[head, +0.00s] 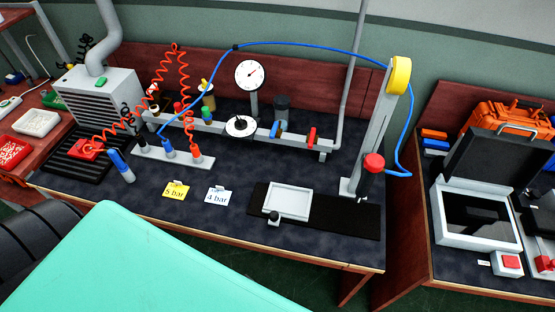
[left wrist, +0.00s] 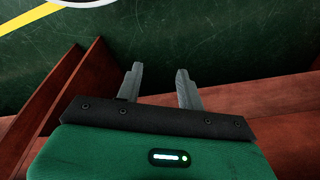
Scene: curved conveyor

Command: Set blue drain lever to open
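A small blue lever (head: 274,129) stands on the grey manifold bar (head: 215,127) at the back of the workbench, left of a red lever (head: 311,136). It looks roughly upright; its exact setting is too small to tell. Other blue parts are a blue-handled piece (head: 121,164) at the bench's left and a blue fitting (head: 167,146) on a lower strip. My left gripper (left wrist: 160,86) shows only in the left wrist view, fingers apart with nothing between them, above wooden furniture and green floor. Neither gripper shows in the head view. My right gripper is not in view.
A round gauge (head: 250,74) rises behind the bar. Red coiled hoses and a blue hose arch over the bench. A press column (head: 376,130) with a red knob stands at right.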

